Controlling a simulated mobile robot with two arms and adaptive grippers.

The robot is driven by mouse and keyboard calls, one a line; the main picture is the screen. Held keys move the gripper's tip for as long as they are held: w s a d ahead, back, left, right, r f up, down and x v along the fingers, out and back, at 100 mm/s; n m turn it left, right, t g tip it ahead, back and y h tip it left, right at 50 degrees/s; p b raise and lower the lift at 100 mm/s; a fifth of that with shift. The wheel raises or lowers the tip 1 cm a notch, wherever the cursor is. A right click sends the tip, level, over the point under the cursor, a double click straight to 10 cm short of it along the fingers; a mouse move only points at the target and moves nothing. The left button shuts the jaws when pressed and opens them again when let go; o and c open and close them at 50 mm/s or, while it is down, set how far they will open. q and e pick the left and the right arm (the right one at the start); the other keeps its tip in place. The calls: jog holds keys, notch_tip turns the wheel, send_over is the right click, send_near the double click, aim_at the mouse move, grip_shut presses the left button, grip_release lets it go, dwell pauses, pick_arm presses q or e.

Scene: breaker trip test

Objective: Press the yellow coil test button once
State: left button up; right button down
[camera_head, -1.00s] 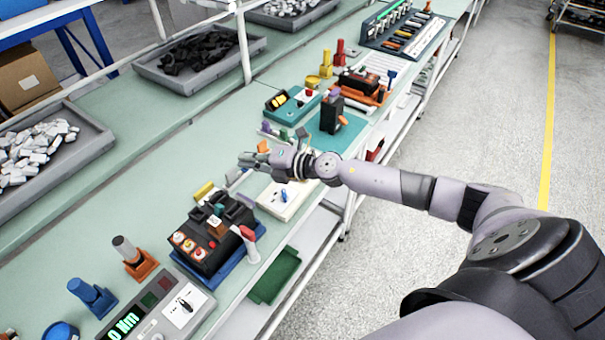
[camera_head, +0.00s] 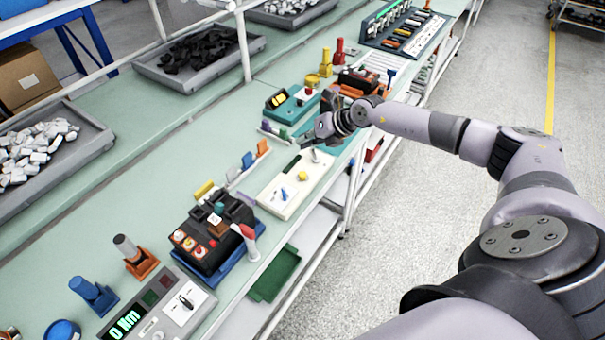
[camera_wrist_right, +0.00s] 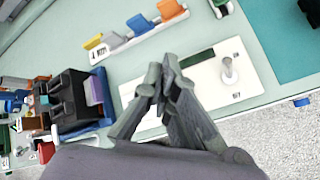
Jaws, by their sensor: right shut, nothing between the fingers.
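The yellow button (camera_head: 302,176) sits on a white panel (camera_head: 281,207) on the green bench. The panel also bears a blue lever (camera_head: 284,194), a grey-white lever (camera_head: 315,156) and a dark strip. My right gripper (camera_head: 305,143) is shut and empty, above the bench near the panel's far end, apart from the yellow button. In the right wrist view its closed fingers (camera_wrist_right: 165,72) cover part of the panel (camera_wrist_right: 210,90); the upright lever (camera_wrist_right: 229,70) stands to their right. The yellow button does not show there. My left gripper is not in view.
A black breaker unit (camera_head: 213,228) on a blue base stands nearer than the panel. A rack with blue and orange tabs (camera_head: 248,162) lies behind it. A teal mat (camera_wrist_right: 285,40) is beyond the panel. The bench's front edge is close.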

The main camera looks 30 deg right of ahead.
jog(key=b, duration=0.7)
send_over(304, 173)
notch_tip(304, 173, down, 8)
jog(key=shift+w+d+r, duration=0.1)
jog(key=shift+d, duration=0.05)
jog(key=shift+f, duration=0.5)
dwell(0.5)
jog(key=shift+f, duration=0.4)
jog(key=shift+f+b, duration=0.55)
dwell(0.5)
jog(key=shift+r, duration=0.15)
jog(key=shift+r+p, duration=0.8)
jog(key=shift+p, duration=0.2)
